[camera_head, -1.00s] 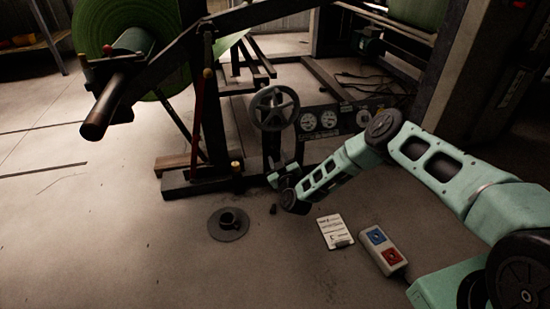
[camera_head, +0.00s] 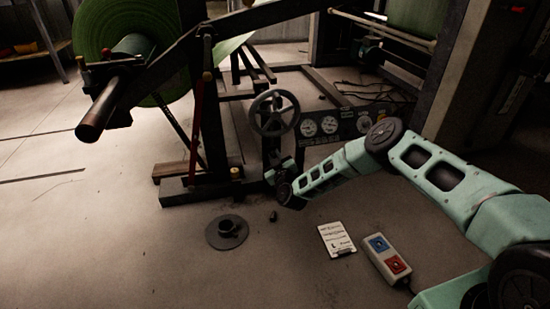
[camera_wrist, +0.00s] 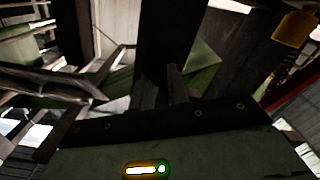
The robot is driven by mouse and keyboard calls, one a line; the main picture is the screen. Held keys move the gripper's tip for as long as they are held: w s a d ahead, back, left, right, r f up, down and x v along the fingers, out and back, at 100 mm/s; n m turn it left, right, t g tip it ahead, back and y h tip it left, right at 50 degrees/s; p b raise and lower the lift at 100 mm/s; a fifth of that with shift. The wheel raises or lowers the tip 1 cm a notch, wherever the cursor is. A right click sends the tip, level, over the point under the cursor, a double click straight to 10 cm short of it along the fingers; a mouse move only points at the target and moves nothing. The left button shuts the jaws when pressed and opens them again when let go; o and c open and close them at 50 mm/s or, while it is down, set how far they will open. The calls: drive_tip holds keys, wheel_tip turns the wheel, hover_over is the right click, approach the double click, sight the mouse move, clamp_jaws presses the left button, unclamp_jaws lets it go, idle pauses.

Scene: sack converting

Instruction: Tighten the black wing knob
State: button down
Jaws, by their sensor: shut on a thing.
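My gripper (camera_head: 271,176) is at the lower part of the dark machine stand, below the grey handwheel (camera_head: 273,113). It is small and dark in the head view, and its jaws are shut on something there. The black wing knob is not clearly visible; the jaws and wrist hide that spot. In the wrist view, a narrow dark piece stands up at the middle of my gripper, in front of a dark upright post (camera_wrist: 165,40). I cannot tell there whether that piece is a finger or part of the knob.
A green roll (camera_head: 120,35) on a shaft hangs at the upper left. Gauges (camera_head: 330,124) sit right of the handwheel. The left floor is clear.

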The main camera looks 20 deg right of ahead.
drive_tip(key=shift+r+m+p, duration=0.1)
drive_tip(key=shift+m+p, duration=0.2)
